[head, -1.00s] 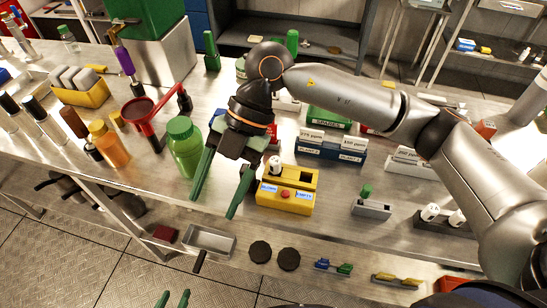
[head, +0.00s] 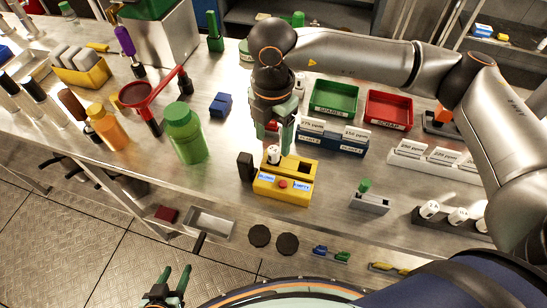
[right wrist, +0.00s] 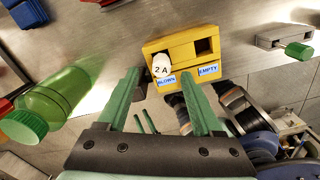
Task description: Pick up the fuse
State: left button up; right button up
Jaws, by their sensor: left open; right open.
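A white fuse (head: 273,153) stands in the left slot of a yellow box (head: 285,186). In the right wrist view the fuse (right wrist: 160,74) reads "2A", above the label "BLOWN"; the box's other slot, labelled "EMPTY", holds nothing. My right gripper (head: 273,147) points down just above the fuse. It is open, and in the right wrist view its green fingers (right wrist: 160,82) appear either side of the fuse. I cannot tell whether they touch it. My left gripper (head: 176,276) is open and empty at the bottom of the head view.
A black block (head: 245,166) stands against the yellow box's left side. A green bottle (head: 186,135) is further left. A blue rack (head: 332,141) with white cards is behind to the right. More white fuses (head: 430,209) stand in a dark holder at the right.

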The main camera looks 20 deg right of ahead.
aim_at(274, 149)
notch_tip(274, 149, down, 5)
jog(key=shift+d+p, duration=0.1)
jog(key=shift+p, duration=0.4)
jog(key=shift+s, duration=0.1)
grip_shut()
